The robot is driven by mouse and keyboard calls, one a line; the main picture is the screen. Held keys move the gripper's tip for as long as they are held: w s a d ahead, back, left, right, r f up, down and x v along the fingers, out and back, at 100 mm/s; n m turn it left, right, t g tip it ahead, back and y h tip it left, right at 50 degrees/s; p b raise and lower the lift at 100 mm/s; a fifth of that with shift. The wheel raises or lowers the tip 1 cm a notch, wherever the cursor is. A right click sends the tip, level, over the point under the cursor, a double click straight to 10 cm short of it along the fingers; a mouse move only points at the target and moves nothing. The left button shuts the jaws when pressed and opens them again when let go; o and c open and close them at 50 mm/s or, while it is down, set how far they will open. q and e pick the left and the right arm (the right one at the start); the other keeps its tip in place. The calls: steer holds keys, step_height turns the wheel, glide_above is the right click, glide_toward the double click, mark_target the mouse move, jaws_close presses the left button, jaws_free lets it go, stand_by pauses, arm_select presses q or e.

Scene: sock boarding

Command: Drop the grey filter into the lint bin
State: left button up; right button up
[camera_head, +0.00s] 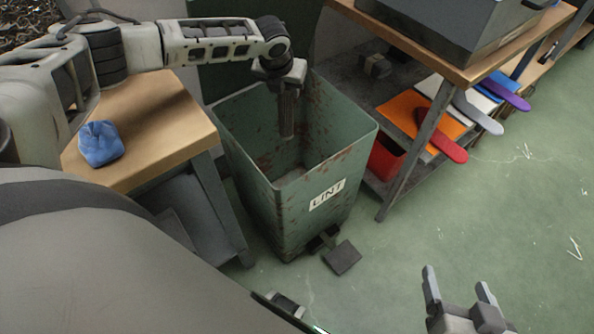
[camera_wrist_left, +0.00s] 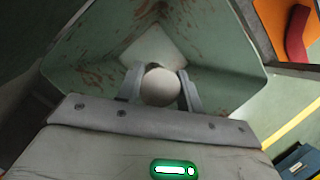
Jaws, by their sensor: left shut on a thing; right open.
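The green, rust-marked lint bin (camera_head: 265,205) stands on the floor in the middle of the head view, open at the top, with a LINT label on its front. My left gripper (camera_head: 284,84) is over the bin's opening, pointing down, shut on the grey filter (camera_head: 287,117). The filter looks like a dark ribbed cylinder and hangs upright within the bin's outline. In the left wrist view its round pale end (camera_wrist_left: 160,87) shows between the two fingers, with the bin's inner walls (camera_wrist_left: 90,75) around. My right gripper (camera_head: 457,280) is open and empty at the lower right, above the floor.
A wooden bench (camera_head: 160,120) with a blue cloth (camera_head: 100,143) stands left of the bin. A wood-topped table (camera_head: 440,50) stands right, with coloured flat boards (camera_head: 440,150) and a red container (camera_head: 385,158) on its lower shelf. The bin's pedal (camera_head: 342,257) juts forward. Green floor at right is clear.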

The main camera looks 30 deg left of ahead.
arm_select(q)
steer(key=shift+f, duration=0.15)
arm_select(e)
steer(key=shift+s, duration=0.15)
arm_select(q)
steer(key=o, duration=1.3)
steer(key=shift+p+v, duration=1.8)
steer(key=shift+v, duration=6.15)
arm_select(e)
steer(key=shift+r, duration=0.65)
steer(key=shift+r, duration=0.1)
